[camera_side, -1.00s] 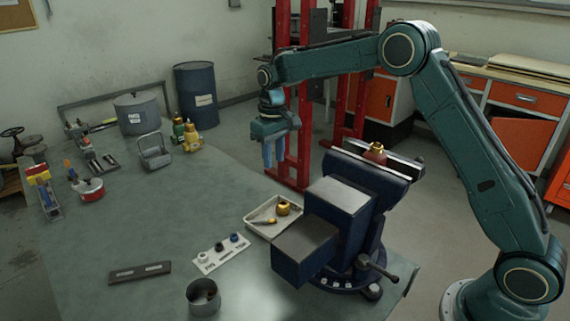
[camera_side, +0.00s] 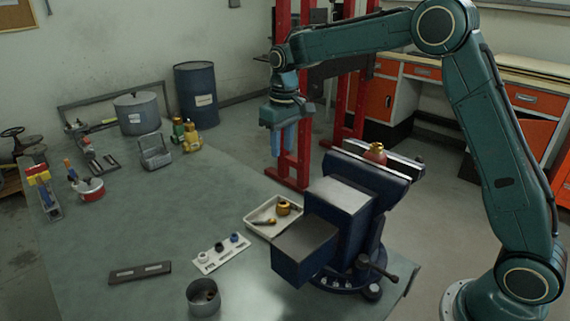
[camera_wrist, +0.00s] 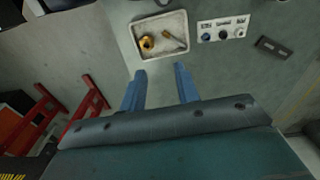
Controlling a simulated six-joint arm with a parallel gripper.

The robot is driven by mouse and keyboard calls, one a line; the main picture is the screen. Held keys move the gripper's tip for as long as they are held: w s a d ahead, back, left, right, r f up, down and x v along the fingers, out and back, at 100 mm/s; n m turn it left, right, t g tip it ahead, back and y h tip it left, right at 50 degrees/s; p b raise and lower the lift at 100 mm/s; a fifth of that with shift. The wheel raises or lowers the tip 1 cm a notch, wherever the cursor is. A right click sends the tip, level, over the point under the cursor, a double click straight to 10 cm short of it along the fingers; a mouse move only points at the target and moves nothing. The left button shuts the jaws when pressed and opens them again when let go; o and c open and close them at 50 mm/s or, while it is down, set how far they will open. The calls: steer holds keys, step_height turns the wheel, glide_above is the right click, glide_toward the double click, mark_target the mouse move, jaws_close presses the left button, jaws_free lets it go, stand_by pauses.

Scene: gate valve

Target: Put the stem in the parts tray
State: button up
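The parts tray (camera_side: 257,230) is a shallow cream tray on the bench beside the vise. A slim part that looks like the stem (camera_side: 264,222), grey with a brass-coloured end, lies in it next to a round brass part (camera_side: 283,208). In the wrist view the tray (camera_wrist: 159,15) shows near the top, with the slim part (camera_wrist: 174,39) and the brass part (camera_wrist: 147,42) both inside its walls. My gripper (camera_side: 283,156) hangs high beyond the tray, pointing down. Its blue fingers are apart and empty in the wrist view (camera_wrist: 161,74).
A dark blue vise (camera_side: 350,205) holds a reddish valve part with a brass top (camera_side: 376,151). A white card with small rings (camera_side: 219,252), a grey cup (camera_side: 203,297) and a dark bar (camera_side: 140,272) lie nearby. Red posts (camera_side: 300,150) stand behind my gripper.

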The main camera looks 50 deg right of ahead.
steer(key=s+r+t, duration=0.1)
steer(key=s+r, duration=0.7)
steer(key=s, duration=0.1)
steer(key=s+t, duration=0.4)
steer(key=s, duration=2.1)
steer(key=shift+s+a+f+m, duration=0.3)
steer(key=shift+s+a, duration=0.05)
steer(key=shift+o, duration=0.5)
